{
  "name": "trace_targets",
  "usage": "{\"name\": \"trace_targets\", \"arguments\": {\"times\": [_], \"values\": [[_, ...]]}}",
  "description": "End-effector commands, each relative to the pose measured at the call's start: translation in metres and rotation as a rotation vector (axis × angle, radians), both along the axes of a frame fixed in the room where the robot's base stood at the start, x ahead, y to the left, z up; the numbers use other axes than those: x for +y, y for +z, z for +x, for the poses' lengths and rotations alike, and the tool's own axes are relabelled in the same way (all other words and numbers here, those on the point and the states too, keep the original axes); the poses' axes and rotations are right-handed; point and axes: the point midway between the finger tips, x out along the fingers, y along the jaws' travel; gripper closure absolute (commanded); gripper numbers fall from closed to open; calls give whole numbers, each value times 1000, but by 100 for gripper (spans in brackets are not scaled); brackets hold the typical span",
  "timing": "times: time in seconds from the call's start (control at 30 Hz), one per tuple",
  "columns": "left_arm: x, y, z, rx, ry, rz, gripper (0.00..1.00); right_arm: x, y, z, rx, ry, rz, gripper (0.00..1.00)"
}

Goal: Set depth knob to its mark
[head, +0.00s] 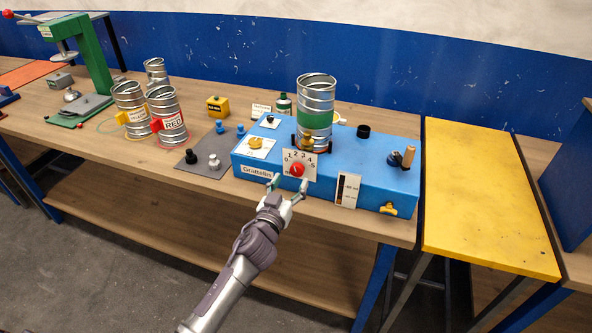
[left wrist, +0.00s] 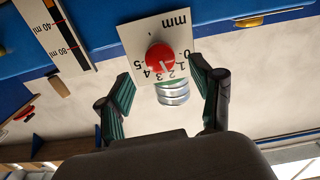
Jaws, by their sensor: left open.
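The depth knob (head: 297,170) is red and round, on a white dial plate (head: 311,160) numbered 0 to 5 on the front of the blue machine (head: 350,176). In the left wrist view the knob (left wrist: 160,57) and plate (left wrist: 135,36) appear upside down, with "mm" on the plate. A pale pointer line on the knob seems to point near 2; I cannot make out a separate target mark. My left gripper (head: 287,186) is open just in front of and below the knob. Its fingers (left wrist: 162,95) are apart and empty, not touching the knob.
A black-and-orange scale plate (head: 347,190) and a yellow knob (head: 389,209) are to the right. Cans (head: 167,110) and a grey mat (head: 207,165) lie left. A yellow table (head: 485,205) stands right.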

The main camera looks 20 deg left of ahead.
Motion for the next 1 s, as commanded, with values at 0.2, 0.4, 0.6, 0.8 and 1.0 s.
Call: {"name": "trace_targets", "arguments": {"times": [0.2, 0.4, 0.6, 0.8, 1.0], "values": [[-1, 0, 35, 0, 2, 0, 34, -10, 2, -14, 21, 0, -13, 46], [-1, 0, 48, 0, 1, 0, 34, -11, 3, -11, 17, -2, -15, 46], [-2, -1, 48, 1, 1, 0, 34, -11, 3, -7, 11, -2, -14, 46], [-1, -1, 48, 1, 1, 0, 56, -10, 3, -6, 10, -3, -12, 46], [-1, -1, 48, 1, 1, 0, 89, -6, 3, -6, 9, -4, -8, 46]]}}
